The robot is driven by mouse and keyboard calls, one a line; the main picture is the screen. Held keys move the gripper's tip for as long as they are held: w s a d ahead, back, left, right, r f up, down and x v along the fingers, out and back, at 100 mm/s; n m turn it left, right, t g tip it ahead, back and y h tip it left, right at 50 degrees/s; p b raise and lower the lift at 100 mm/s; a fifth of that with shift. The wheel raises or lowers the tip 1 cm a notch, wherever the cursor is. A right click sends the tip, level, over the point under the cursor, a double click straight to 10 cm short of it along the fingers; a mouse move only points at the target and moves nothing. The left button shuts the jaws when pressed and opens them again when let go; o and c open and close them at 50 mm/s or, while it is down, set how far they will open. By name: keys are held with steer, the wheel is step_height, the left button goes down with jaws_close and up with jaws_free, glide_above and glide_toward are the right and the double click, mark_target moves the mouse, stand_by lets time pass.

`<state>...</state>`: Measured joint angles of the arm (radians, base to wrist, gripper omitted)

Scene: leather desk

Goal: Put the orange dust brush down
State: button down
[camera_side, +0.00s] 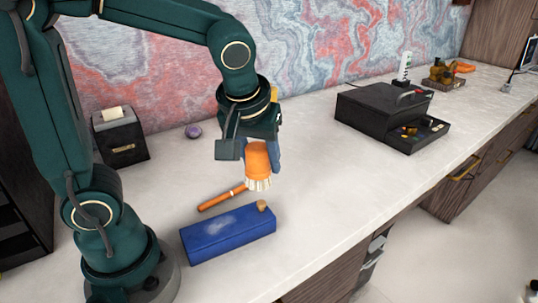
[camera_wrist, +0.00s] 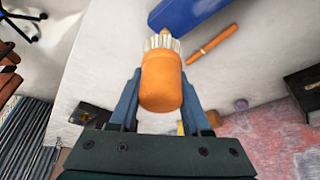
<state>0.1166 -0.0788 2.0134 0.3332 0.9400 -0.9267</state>
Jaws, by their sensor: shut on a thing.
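The orange dust brush (camera_side: 258,158) is held in my gripper (camera_side: 262,150), bristles pointing down. In the wrist view, my gripper (camera_wrist: 160,78) has one blue-grey finger on each side of the rounded orange body of the brush (camera_wrist: 161,84). Its pale bristles point away from the palm. In the side view the bristles show over the desk (camera_side: 310,205), just behind the blue case; I cannot tell whether they touch the surface. The arm hides part of the brush top.
A blue case (camera_side: 228,235) with a small brown knob lies in front of the brush. An orange stick (camera_side: 222,197) lies just left. A black box (camera_side: 120,138) and purple disc (camera_side: 193,131) stand further back. A dark open-drawer box (camera_side: 383,115) stands right. The desk between is clear.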

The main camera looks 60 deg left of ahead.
steer(key=w+a+m+t+h, duration=0.1)
steer(key=w+a+m, duration=0.2)
steer(key=w+a, duration=0.4)
steer(key=w+a+m+h, duration=0.1)
steer(key=w+a+m, duration=0.3)
steer(key=a, duration=0.5)
steer(key=s+a+f+n, duration=0.1)
steer(key=a+f+n, duration=0.2)
steer(key=a, duration=0.4)
steer(key=w+d+f, duration=0.4)
steer(key=w+d, duration=0.1)
steer(key=w+d+f, duration=0.2)
steer(key=w, duration=0.1)
steer(key=shift+w+d, duration=0.15)
steer(key=shift+f, duration=2.05)
steer(key=shift+f, duration=0.2)
steer(key=shift+c, duration=1.8)
jaws_free()
steer(key=shift+r, duration=0.1)
